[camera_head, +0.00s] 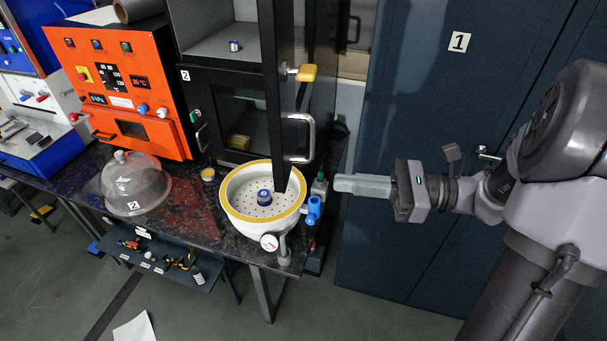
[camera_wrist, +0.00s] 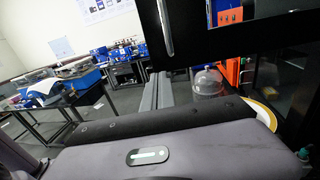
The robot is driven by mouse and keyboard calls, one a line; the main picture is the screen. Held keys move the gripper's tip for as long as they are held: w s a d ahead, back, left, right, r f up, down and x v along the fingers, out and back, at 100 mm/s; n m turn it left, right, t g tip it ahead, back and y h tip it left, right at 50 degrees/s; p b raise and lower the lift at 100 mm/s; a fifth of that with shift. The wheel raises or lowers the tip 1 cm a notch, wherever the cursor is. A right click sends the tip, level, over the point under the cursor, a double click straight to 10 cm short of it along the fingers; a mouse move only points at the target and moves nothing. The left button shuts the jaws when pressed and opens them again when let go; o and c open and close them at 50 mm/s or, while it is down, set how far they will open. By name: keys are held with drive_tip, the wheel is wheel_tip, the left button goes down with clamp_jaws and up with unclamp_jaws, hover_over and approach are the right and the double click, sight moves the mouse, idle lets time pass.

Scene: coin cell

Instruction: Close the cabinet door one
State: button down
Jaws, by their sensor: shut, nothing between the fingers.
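A dark blue cabinet (camera_head: 420,120) with a "1" label (camera_head: 459,42) stands at the right. Its doors look flush, with a small handle (camera_head: 488,153) partly behind my arm. Left of it, a black cabinet labelled "2" (camera_head: 185,75) has a black-framed door (camera_head: 283,120) swung outward, with a silver handle (camera_head: 300,140). This door also crosses the top of the wrist view (camera_wrist: 235,38). My gripper (camera_head: 338,183) is shut and empty, pointing left. It is just right of the open door's lower end and in front of the blue cabinet. Its fingers show in the wrist view (camera_wrist: 157,92).
A white pot with a yellow rim (camera_head: 232,208), a gauge (camera_head: 269,242) and a blue valve (camera_head: 313,210) sits left of my gripper, below the open door. A glass dome (camera_head: 135,185) and orange oven (camera_head: 120,90) stand further left.

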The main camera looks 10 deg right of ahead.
sight(287, 177)
drive_tip(key=x, duration=0.8)
drive_tip(key=shift+a, duration=0.1)
